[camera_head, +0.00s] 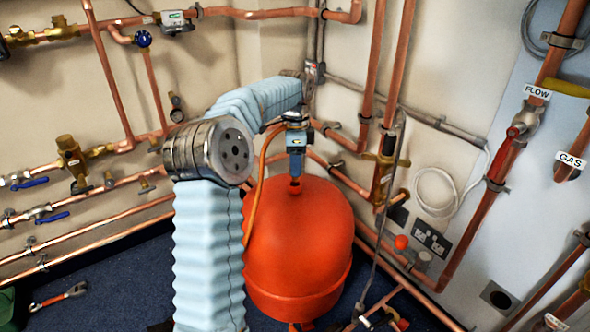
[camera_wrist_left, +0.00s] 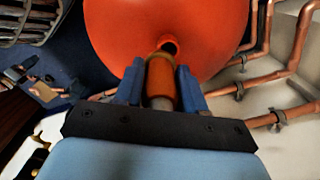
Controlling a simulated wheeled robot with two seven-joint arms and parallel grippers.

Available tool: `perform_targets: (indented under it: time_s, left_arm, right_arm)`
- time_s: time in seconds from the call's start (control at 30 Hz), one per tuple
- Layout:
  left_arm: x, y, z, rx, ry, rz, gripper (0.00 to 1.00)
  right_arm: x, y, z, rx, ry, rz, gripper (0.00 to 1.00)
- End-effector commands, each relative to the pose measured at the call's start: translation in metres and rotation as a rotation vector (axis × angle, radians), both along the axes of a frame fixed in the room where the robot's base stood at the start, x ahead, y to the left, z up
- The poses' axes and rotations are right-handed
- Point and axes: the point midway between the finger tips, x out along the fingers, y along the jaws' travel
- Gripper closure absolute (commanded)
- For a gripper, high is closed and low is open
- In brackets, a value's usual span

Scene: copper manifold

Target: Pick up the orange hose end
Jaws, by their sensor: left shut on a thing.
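My left gripper (camera_head: 296,170) points down above the top of the red vessel (camera_head: 300,235). In the left wrist view its two blue fingers (camera_wrist_left: 161,92) are shut on the orange hose end (camera_wrist_left: 160,82), one on each side. The hose end points toward a dark opening on top of the red vessel (camera_wrist_left: 195,20); I cannot tell whether it touches. In the head view the orange hose (camera_head: 258,180) curves down to the left of the gripper, in front of the vessel. The hose end is mostly hidden there by the fingers. My right gripper is not in view.
Copper pipes (camera_head: 95,180) with valves run along the left wall. More copper pipes (camera_head: 397,75) and a wall socket (camera_head: 431,238) are behind and right of the vessel. A red-handled tool (camera_head: 62,296) lies on the dark blue floor. Open floor shows at left.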

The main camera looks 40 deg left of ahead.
Motion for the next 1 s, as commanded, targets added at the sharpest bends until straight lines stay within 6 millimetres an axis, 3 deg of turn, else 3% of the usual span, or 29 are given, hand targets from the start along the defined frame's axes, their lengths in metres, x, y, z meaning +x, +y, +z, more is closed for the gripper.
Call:
perform_targets:
  time_s: [0.17, 0.4, 0.63, 1.0]
  left_arm:
    - [-0.027, -0.024, 0.044, 0.002, -0.006, -0.002, 0.94]
    - [-0.071, -0.063, 0.069, 0.001, -0.003, -0.003, 0.94]
    - [-0.091, -0.082, 0.081, 0.001, -0.002, -0.001, 0.94]
    - [-0.094, -0.084, 0.083, 0.001, -0.001, 0.0, 0.94]
  right_arm:
    - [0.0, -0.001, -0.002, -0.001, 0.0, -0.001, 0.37]
    - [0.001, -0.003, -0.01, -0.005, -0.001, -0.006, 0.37]
    - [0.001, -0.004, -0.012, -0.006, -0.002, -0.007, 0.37]
    - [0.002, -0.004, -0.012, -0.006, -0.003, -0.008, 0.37]
